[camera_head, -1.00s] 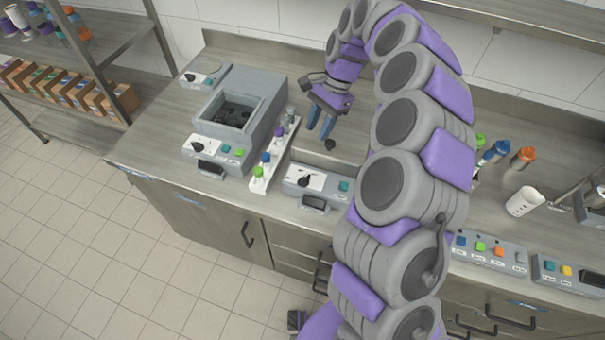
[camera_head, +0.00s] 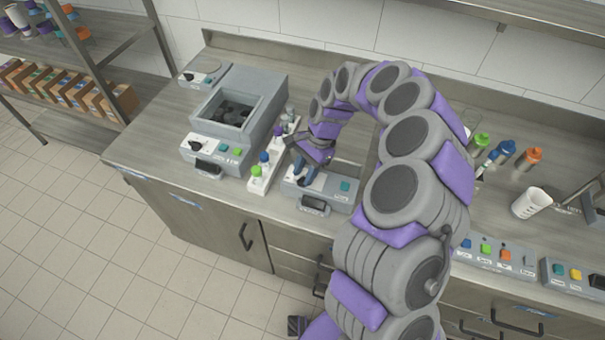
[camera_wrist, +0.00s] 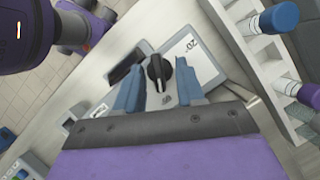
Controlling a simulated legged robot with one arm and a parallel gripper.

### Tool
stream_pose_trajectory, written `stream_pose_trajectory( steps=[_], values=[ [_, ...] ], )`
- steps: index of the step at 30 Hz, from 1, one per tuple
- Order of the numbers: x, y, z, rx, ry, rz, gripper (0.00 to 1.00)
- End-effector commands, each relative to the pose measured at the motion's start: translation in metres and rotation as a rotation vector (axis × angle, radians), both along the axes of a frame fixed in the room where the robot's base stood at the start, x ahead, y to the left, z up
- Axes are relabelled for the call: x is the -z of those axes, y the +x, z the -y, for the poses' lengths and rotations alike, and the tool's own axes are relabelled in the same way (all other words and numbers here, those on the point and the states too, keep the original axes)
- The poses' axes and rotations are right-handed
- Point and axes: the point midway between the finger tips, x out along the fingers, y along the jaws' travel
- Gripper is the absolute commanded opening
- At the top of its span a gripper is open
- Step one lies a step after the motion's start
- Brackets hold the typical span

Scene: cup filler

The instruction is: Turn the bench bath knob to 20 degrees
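A black pointer knob (camera_wrist: 158,70) sits on a pale panel with a printed mark that looks like 20 beside it. In the wrist view, my gripper (camera_wrist: 158,84) has its two blue fingers apart, one on each side of the knob. A gap shows between knob and fingers, so it is not gripped. In the head view, my gripper (camera_head: 301,174) points down over the small grey control box (camera_head: 338,203), hiding most of its knob. A larger grey bath unit (camera_head: 260,105) with its own black knob (camera_head: 195,140) stands to the left.
A white rack (camera_head: 256,187) with coloured-cap tubes stands between the bath unit and the small box, close to my gripper. Button boxes (camera_head: 497,256) and a white cup (camera_head: 531,203) are at the right. The bench front edge is near the box.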

Motion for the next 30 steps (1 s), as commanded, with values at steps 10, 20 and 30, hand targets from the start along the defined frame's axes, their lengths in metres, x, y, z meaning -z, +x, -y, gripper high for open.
stream_pose_trajectory(
  steps=[10,20,30],
  values=[
    [0.0061,-0.0013,-0.0063,-0.001,-0.004,0.001,0.38],
    [0.0057,-0.0011,-0.0053,0.000,-0.003,0.001,0.11],
    [0.0056,0.0005,-0.0041,0.001,-0.004,0.004,0.00]
  ],
)
